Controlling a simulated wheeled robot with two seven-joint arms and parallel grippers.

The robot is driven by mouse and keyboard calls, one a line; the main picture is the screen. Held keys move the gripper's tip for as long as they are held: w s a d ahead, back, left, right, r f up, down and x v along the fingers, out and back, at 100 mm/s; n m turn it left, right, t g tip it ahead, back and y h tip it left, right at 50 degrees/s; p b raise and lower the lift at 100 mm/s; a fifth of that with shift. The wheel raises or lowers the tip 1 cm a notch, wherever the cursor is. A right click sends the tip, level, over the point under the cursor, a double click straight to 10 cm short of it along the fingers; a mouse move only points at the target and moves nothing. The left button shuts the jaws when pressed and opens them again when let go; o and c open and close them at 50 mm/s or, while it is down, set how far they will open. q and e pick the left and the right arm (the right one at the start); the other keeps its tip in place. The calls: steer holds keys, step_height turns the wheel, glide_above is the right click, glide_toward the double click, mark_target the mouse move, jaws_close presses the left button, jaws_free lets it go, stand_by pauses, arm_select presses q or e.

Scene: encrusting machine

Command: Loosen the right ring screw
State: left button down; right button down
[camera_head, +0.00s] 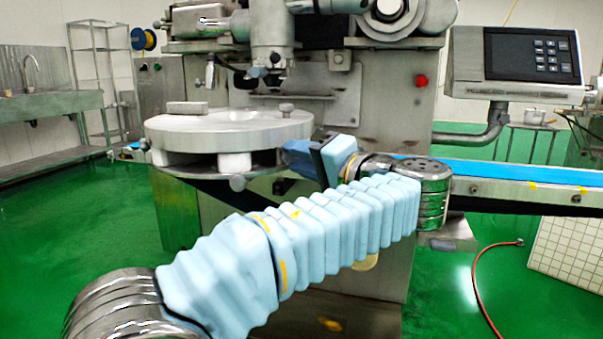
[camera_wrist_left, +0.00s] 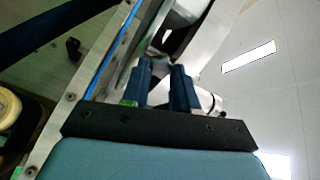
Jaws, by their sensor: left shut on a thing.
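A round metal ring plate (camera_head: 225,130) sits on the front of the machine in the head view. The screw itself is mostly hidden by the fingers; in the head view the gripper covers that spot. My right gripper is not in view.
A blue conveyor belt (camera_head: 520,172) runs off to the right behind my left wrist. A control panel (camera_head: 528,55) stands above it. The machine's nozzle (camera_head: 268,45) hangs over the plate. The green floor at left is clear; a red hose (camera_head: 477,285) lies at right.

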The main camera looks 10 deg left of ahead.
arm_select(q)
steer(key=n+b, duration=0.4)
steer(key=n, duration=0.1)
steer(key=shift+f, duration=0.25)
steer(key=n+b, duration=0.1)
steer(key=n, duration=0.7)
steer(key=n+b, duration=0.1)
steer(key=n, duration=0.2)
steer(key=shift+s+r+n+b, duration=0.15)
steer(key=shift+r+n+b, duration=0.15)
steer(key=shift+n, duration=0.4)
steer(key=c, duration=0.9)
jaws_free()
steer(key=shift+a, duration=0.1)
steer(key=shift+o, duration=0.2)
